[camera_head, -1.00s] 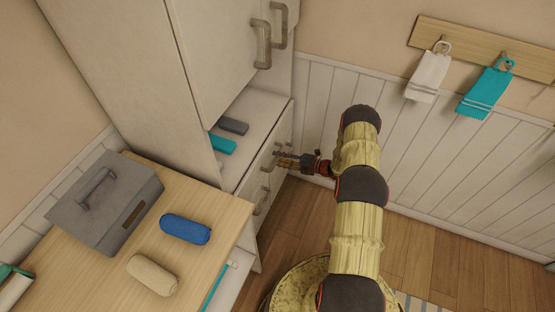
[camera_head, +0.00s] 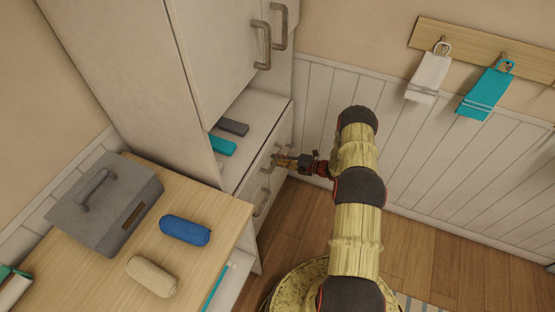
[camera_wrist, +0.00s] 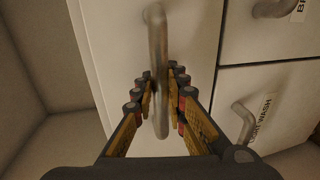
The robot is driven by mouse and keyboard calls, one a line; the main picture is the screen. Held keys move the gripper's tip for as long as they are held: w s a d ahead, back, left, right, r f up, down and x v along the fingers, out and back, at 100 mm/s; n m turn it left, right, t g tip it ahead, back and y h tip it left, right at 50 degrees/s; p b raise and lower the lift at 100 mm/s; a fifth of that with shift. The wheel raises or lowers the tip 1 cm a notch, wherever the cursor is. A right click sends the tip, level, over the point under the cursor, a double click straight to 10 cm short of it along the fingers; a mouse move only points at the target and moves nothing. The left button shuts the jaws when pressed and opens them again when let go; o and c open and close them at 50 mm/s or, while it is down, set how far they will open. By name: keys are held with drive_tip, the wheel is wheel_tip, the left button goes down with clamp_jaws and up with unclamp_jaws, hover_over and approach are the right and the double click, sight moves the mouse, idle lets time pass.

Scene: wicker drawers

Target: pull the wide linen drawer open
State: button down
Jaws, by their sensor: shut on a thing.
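My gripper (camera_head: 281,160) is at the drawer fronts of the white cabinet in the head view. In the wrist view its two fingers (camera_wrist: 160,95) are on either side of a grey metal handle (camera_wrist: 157,45) and shut on it. The handle is on a plain white front (camera_wrist: 112,40). No label shows on this front, so I cannot tell from lettering that it is the linen drawer. The front looks closed in the head view, though my gripper hides part of it.
A wooden counter (camera_head: 215,215) holds a grey box (camera_head: 120,215), a blue roll (camera_head: 185,230) and a beige roll (camera_head: 152,276). Towels (camera_head: 486,92) hang on the right wall. Floor (camera_head: 300,215) beside the cabinet is clear.

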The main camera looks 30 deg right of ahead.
idle(0.7)
drive_tip(key=f+v, duration=0.2)
drive_tip(key=v, duration=1)
drive_tip(key=s+f+b+v, duration=0.1)
drive_tip(key=f+v, duration=0.2)
drive_tip(key=v, duration=0.9)
drive_tip(key=shift+d, duration=0.45)
drive_tip(key=shift+s+f, duration=0.1)
drive_tip(key=shift+s, duration=0.05)
drive_tip(key=c, duration=1.8)
unclamp_jaws()
drive_tip(key=v, duration=1.2)
